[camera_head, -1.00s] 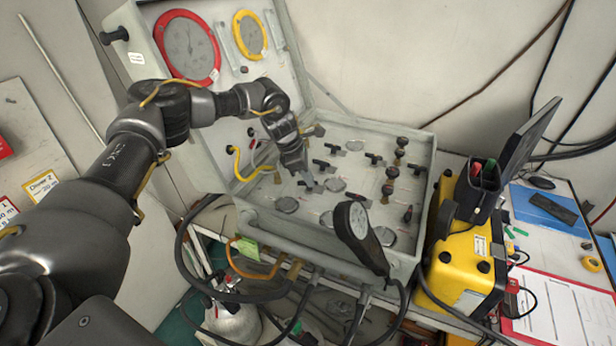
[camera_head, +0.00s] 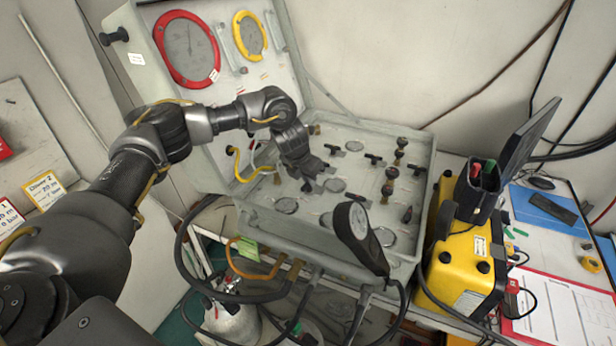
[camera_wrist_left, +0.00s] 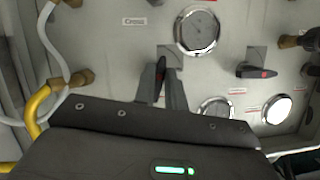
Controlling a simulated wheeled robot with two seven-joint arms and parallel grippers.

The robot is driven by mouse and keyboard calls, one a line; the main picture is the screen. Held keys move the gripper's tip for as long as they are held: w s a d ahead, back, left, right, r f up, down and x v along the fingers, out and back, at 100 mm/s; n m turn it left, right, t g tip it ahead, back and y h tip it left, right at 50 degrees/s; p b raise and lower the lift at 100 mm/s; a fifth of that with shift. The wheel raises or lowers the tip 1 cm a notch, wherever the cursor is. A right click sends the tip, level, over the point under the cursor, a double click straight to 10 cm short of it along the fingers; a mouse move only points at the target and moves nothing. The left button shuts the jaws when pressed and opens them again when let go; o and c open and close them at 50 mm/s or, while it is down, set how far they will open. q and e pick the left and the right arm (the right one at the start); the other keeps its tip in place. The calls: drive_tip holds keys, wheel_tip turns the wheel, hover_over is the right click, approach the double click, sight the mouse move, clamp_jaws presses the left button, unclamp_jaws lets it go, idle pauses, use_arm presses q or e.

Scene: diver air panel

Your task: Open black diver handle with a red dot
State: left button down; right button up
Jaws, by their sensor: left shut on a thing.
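My left gripper (camera_head: 308,185) reaches down onto the grey diver panel (camera_head: 345,140), at its left-middle part. In the left wrist view the gripper (camera_wrist_left: 168,92) is shut on a black handle (camera_wrist_left: 160,70), which points up and down in the picture. A small red mark shows low on this handle, partly hidden by the fingers. A second black handle (camera_wrist_left: 256,71) with a red dot lies crosswise to its right, apart from the gripper. In the head view my gripper hides most of the held handle. My right gripper is not in view.
Round gauges (camera_wrist_left: 198,32) lie close around the held handle. A raised black gauge (camera_head: 352,222) stands at the panel's front. The open lid carries a red-rimmed gauge (camera_head: 188,48). A yellow hose (camera_head: 250,174) runs left of my gripper. A yellow case (camera_head: 467,255) stands to the right.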

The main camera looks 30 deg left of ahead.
use_arm(q)
drive_tip(key=shift+w+r+n+y, duration=0.15)
drive_tip(key=shift+r+n+y, duration=0.2)
drive_tip(key=shift+n, duration=0.55)
drive_tip(key=shift+f, duration=0.1)
drive_tip(key=c, duration=1.5)
unclamp_jaws()
drive_tip(key=shift+o, duration=0.2)
drive_tip(key=shift+f, duration=0.1)
